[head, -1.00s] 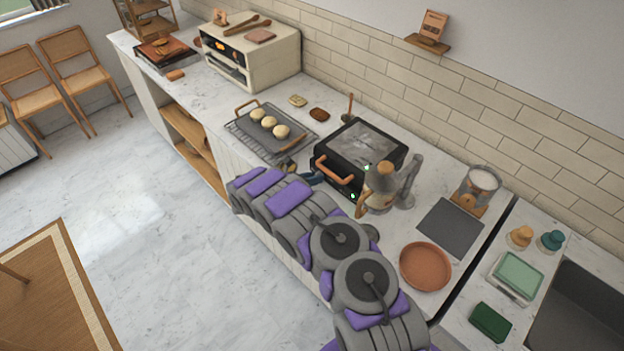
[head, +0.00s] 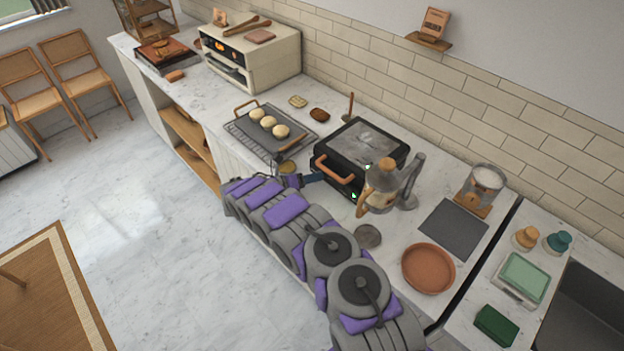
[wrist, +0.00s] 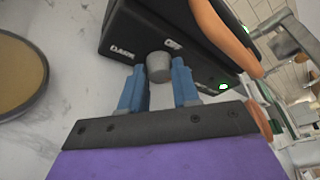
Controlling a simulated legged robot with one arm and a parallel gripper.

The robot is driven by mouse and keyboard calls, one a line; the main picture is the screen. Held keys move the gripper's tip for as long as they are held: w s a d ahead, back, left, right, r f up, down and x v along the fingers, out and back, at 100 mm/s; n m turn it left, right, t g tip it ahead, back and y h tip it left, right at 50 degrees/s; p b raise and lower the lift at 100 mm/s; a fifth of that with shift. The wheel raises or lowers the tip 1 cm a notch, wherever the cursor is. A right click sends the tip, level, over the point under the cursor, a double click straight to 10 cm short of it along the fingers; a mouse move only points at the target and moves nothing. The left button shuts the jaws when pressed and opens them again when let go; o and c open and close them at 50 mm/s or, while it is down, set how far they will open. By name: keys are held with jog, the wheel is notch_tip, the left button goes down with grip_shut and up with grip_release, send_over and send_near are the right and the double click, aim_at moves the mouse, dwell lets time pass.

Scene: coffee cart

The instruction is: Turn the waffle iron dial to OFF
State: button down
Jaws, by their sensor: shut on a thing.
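The black waffle iron (head: 375,145) stands on the counter with its orange handle (head: 335,172) toward the front. It fills the top of the wrist view (wrist: 125,25). Its grey dial (wrist: 159,67) is on the front face, near the white labels OFF and DARK. My gripper (wrist: 159,76) is shut on the dial, one blue finger on each side. In the head view my gripper (head: 316,177) is at the iron's front left corner; the dial is not discernible there. I cannot tell where the dial points. A green light (wrist: 223,86) glows on the front.
A glass press with a wooden lid (head: 383,185) stands close at the iron's right front. A round tan-filled dish (wrist: 18,75) lies left of my gripper. A rack with a tray of buns (head: 245,130) is left of the iron. A terracotta plate (head: 428,268) sits right.

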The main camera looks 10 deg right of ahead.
jog(key=shift+w+a+r, duration=0.1)
jog(key=shift+w, duration=0.05)
jog(key=c, duration=1)
grip_release()
jog(key=shift+c, duration=0.2)
jog(key=shift+o, duration=1.1)
jog(key=shift+a, duration=0.1)
jog(key=v, duration=1.7)
jog(key=shift+a, duration=0.1)
